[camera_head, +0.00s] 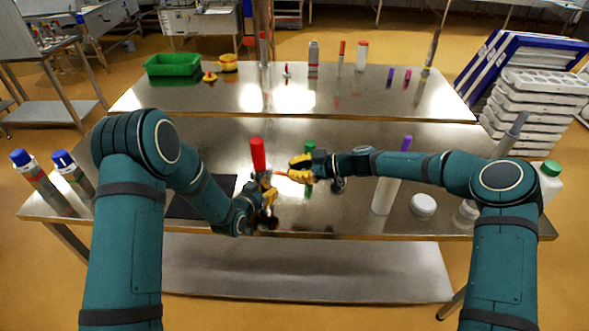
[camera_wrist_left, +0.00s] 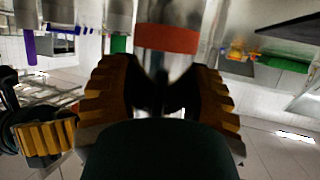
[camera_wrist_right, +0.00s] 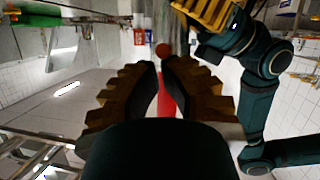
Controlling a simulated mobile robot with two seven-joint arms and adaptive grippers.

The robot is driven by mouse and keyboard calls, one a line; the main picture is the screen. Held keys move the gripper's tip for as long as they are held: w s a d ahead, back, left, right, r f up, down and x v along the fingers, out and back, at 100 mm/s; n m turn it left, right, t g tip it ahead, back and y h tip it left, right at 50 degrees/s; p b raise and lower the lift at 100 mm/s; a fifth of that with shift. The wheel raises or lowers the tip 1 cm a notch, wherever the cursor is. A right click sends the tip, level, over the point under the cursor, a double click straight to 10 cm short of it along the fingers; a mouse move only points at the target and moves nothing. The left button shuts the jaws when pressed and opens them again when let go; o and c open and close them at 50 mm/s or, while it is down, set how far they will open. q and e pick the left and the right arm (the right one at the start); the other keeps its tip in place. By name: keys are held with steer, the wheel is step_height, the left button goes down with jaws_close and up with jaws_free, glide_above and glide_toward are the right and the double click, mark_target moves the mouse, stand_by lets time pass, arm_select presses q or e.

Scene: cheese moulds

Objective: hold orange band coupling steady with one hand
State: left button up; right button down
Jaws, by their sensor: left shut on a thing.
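The coupling's orange-red band (camera_wrist_left: 167,38) shows on a grey cylindrical body just beyond my left fingertips in the left wrist view. My left gripper (camera_head: 266,190) is low over the front of the table, shut on a piece partly hidden by its fingers. An upright red cylinder (camera_head: 258,153) rises just above it. My right gripper (camera_head: 296,170) is close by on the right, its fingers around a thin orange-red rod (camera_head: 279,172) that points left toward the left gripper. The rod also shows between the fingers in the right wrist view (camera_wrist_right: 166,98).
A green bottle (camera_head: 309,160) stands behind the right gripper. A dark mat (camera_head: 205,197) lies left of the left gripper. A green tray (camera_head: 173,65) sits on the rear table.

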steer(key=shift+f+y, duration=0.2)
steer(key=shift+y, duration=0.1)
steer(key=shift+f+t+y, duration=0.3)
steer(key=shift+f+y, duration=0.3)
steer(key=shift+y, duration=0.4)
steer(key=y, duration=0.1)
steer(key=f+y, duration=0.1)
steer(key=shift+a+f+m+y, duration=0.1)
steer(key=shift+m+y, duration=0.3)
steer(key=shift+a+f, duration=0.1)
steer(key=shift+f, duration=0.3)
steer(key=shift+a, duration=0.1)
